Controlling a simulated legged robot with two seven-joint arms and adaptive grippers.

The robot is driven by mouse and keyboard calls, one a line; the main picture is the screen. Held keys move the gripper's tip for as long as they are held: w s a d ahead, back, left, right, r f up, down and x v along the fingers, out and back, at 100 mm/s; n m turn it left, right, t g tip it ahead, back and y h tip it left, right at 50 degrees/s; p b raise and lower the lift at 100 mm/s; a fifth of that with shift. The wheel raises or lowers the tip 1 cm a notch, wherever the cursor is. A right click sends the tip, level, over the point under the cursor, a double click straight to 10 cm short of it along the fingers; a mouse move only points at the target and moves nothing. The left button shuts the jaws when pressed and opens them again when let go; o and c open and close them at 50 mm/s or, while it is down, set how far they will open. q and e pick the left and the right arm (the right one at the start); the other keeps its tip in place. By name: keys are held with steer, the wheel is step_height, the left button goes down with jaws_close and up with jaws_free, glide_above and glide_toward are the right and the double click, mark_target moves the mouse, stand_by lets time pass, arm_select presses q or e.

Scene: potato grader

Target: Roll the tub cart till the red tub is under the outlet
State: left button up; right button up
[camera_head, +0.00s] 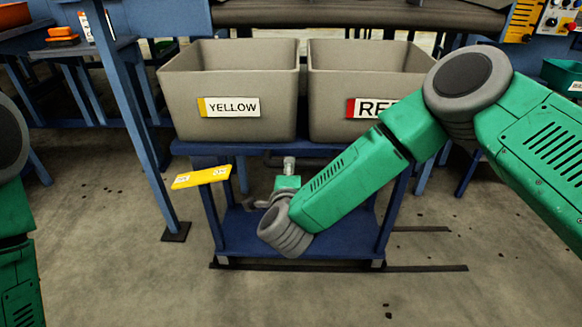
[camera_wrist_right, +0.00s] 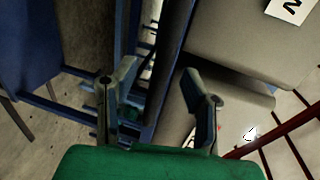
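The blue tub cart (camera_head: 300,232) stands in the middle of the head view. It carries two grey tubs side by side: one labelled YELLOW (camera_head: 185,112) at left and the red tub (camera_head: 335,110) at right, its red-edged label partly covered by my right arm. A yellow bar (camera_head: 202,177) sticks out at the cart's front left. My right gripper (camera_head: 272,194) is low before the cart, largely hidden by its wrist. In the right wrist view its fingers (camera_wrist_right: 160,72) are apart, with blue frame and tub behind the gap; contact cannot be told. My left gripper is out of view.
A dark grey machine part (camera_head: 360,14) spans above and behind the tubs; I cannot tell the outlet. A blue post (camera_head: 135,110) stands left of the cart. Dark floor strips (camera_head: 425,268) run by the cart's base. The front floor is clear apart from small specks.

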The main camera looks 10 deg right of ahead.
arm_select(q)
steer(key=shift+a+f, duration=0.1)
arm_select(e)
steer(key=v, duration=0.7)
steer(key=shift+s+a, duration=0.3)
steer(key=shift+a, duration=0.2)
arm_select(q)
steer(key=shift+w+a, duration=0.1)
arm_select(e)
steer(key=shift+a, duration=0.1)
